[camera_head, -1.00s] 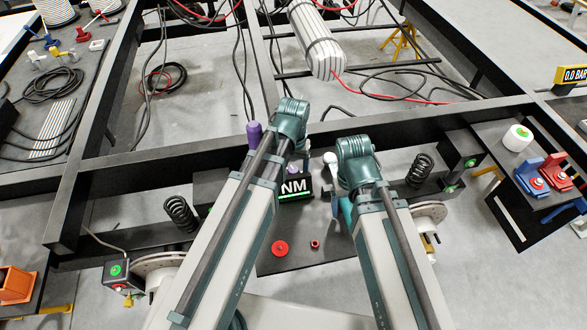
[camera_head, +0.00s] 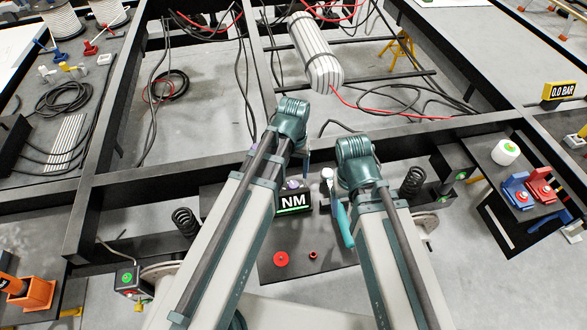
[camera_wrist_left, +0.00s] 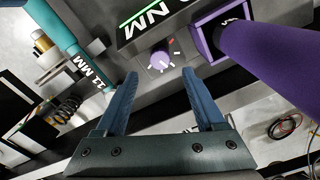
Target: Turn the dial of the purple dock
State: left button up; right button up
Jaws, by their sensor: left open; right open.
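The purple dial (camera_wrist_left: 160,60), with white tick marks and a red mark around it, sits below the NM display (camera_wrist_left: 150,22) in the left wrist view. In the head view it shows just above the NM display (camera_head: 293,184). The purple dock's square rim (camera_wrist_left: 199,52) is to its right, with a thick purple handle (camera_wrist_left: 270,65) standing from it. My left gripper (camera_wrist_left: 162,73) is open and empty, its fingertips either side of the dial in the picture; contact cannot be told. My right gripper's wrist (camera_head: 356,162) is right of the dock; its fingers are hidden.
A teal tool marked 11 MM (camera_wrist_left: 70,55) is left of the dial. A red disc (camera_head: 281,259) and a small red ring (camera_head: 313,254) lie on the dark plate in front. Black chassis beams (camera_head: 200,170) run behind; springs (camera_head: 186,222) stand nearby.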

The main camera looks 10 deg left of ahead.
aim_at(293, 185)
pick_arm(q)
notch_tip(293, 185, up, 6)
jog(key=p, duration=0.4)
jog(key=shift+p, duration=0.35)
jog(key=shift+f, duration=0.1)
jog(key=s+d+m+y, duration=0.1)
jog(key=s+d+m, duration=0.2)
jog(key=s, duration=0.6)
jog(key=shift+s+d, duration=0.4)
jog(key=shift+d, duration=0.5)
